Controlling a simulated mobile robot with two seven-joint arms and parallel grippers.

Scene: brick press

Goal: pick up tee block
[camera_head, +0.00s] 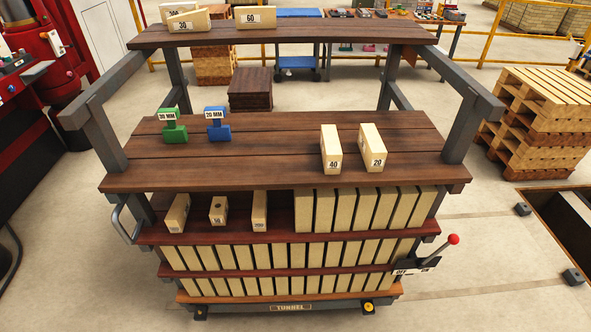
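Two tee-shaped blocks stand apart on the left part of the cart's middle wooden shelf. One is a green block (175,133) with a white label that seems to read 30 MM. The other is a blue block (218,131) to its right, labelled 20 MM. Both stand upright, and nothing touches them. Neither my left gripper nor my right gripper shows in this view.
Bricks labelled 40 (331,151) and 20 (373,146) stand on the right part of the middle shelf (270,152). The top shelf (330,32) overhangs behind and holds several bricks. Grey posts (468,115) flank the sides. A red-knobbed lever (452,240) sticks out at lower right.

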